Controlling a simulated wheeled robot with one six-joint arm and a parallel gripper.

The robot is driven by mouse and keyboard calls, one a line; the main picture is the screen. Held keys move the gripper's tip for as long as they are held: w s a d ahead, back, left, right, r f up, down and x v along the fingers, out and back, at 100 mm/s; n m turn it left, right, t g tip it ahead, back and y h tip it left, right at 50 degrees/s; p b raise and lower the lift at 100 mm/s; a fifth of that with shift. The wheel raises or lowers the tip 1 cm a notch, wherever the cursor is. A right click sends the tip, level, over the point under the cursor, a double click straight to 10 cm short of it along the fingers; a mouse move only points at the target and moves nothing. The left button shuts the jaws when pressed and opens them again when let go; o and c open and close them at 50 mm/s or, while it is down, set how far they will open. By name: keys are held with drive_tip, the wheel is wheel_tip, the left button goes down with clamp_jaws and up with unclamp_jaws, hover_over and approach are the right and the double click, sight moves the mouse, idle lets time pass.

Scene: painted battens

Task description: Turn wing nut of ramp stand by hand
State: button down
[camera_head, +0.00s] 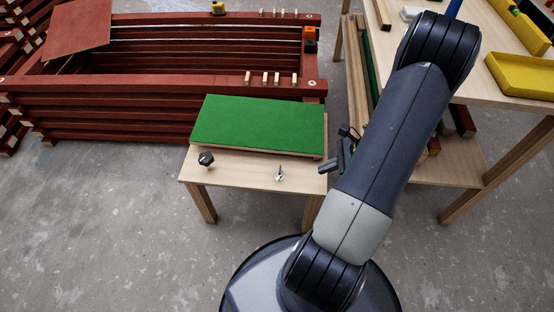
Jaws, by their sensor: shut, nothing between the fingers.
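The ramp stand (252,170) is a low wooden stand with a green sloped board (258,124) on top, left of my arm. A small metal wing nut (280,175) sits on the front part of its wooden top, below the green board. A black knob (206,158) stands on the same top, farther left. My gripper (328,165) is shut and empty at the stand's right edge, to the right of the wing nut and apart from it. My forearm hides part of the gripper.
Red stacked battens (150,122) form a long frame behind the stand, with small wooden pegs on it. A wooden table (475,60) with a yellow tray (524,76) stands at the right. The concrete floor (110,220) at the front left is clear.

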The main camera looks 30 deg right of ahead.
drive_tip(key=b, duration=0.4)
approach(289, 181)
drive_tip(key=shift+m, duration=0.3)
drive_tip(key=x, duration=0.4)
drive_tip(key=shift+s+a+f, duration=0.1)
drive_tip(key=shift+f, duration=0.35)
drive_tip(key=shift+w+a, duration=0.7)
drive_tip(key=shift+a, duration=0.3)
drive_tip(key=shift+w+a+r+b, duration=0.15)
drive_tip(key=shift+w+a+b, duration=0.15)
drive_tip(key=shift+w+a, duration=0.3)
drive_tip(key=shift+s+a, duration=0.1)
